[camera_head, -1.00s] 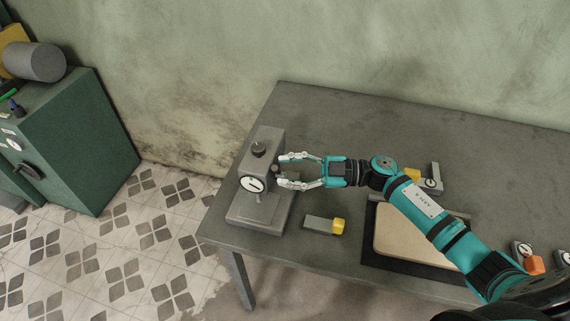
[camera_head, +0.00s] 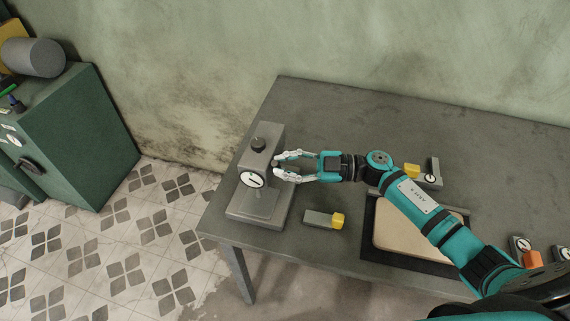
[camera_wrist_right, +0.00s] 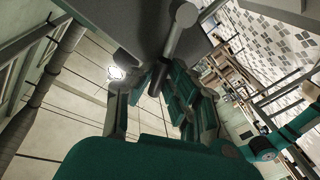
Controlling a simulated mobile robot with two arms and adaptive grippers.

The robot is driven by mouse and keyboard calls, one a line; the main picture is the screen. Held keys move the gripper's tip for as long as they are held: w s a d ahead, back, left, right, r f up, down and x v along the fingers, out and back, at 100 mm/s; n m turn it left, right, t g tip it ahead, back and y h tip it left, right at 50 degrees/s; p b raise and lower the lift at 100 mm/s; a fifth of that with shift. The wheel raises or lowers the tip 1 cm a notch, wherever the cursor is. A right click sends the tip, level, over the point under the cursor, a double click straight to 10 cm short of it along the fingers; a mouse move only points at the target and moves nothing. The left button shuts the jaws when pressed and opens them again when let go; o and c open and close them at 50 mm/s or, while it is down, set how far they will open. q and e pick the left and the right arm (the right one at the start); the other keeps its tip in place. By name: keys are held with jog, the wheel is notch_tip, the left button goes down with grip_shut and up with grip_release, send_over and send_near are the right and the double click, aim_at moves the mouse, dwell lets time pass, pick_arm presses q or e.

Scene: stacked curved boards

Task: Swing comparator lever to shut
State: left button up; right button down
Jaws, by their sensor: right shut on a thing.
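The comparator (camera_head: 264,148) is a grey stand with a round white dial and a dark top knob, upright at the table's left end. Its lever (camera_wrist_right: 177,40) is a grey rod with a dark end, clearest in the right wrist view. My right gripper (camera_head: 277,167) reaches in from the right at the comparator's side. Its fingers are shut on the lever's dark end, which also shows between the fingertips (camera_wrist_right: 152,85) in the wrist view. In the head view the fingers mostly hide the lever. My left gripper is not in view.
On the grey table (camera_head: 330,110), a grey block with a yellow end (camera_head: 322,219) lies right of the comparator's base. A tan board (camera_head: 400,238) lies on a dark mat under my right arm. Small gauges (camera_head: 431,176) stand further right. A green cabinet (camera_head: 75,140) stands left.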

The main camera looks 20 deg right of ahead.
aim_at(267, 184)
jog(key=shift+s+f+n, duration=0.1)
jog(key=shift+n, duration=0.2)
jog(key=n, duration=0.1)
jog(key=s+f+n, duration=0.1)
jog(key=n, duration=0.1)
jog(key=shift+s+a+f+h+b, duration=0.1)
jog(key=shift+a+h+b, duration=0.2)
jog(key=shift+a+h, duration=0.1)
jog(key=shift+s+a+f+n+h+b, duration=0.25)
jog(key=shift+f+n, duration=0.25)
jog(key=shift+n, duration=0.4)
jog(key=shift+s+a+f+n+h+b, duration=0.1)
jog(key=shift+s+f+n+h+b, duration=0.25)
jog(key=shift+n, duration=0.55)
jog(key=shift+f, duration=0.15)
jog(key=c, duration=1.3)
grip_release()
jog(key=shift+w, duration=0.1)
jog(key=shift+d, duration=0.15)
jog(key=v, duration=1.1)
jog(key=shift+s+d, duration=0.3)
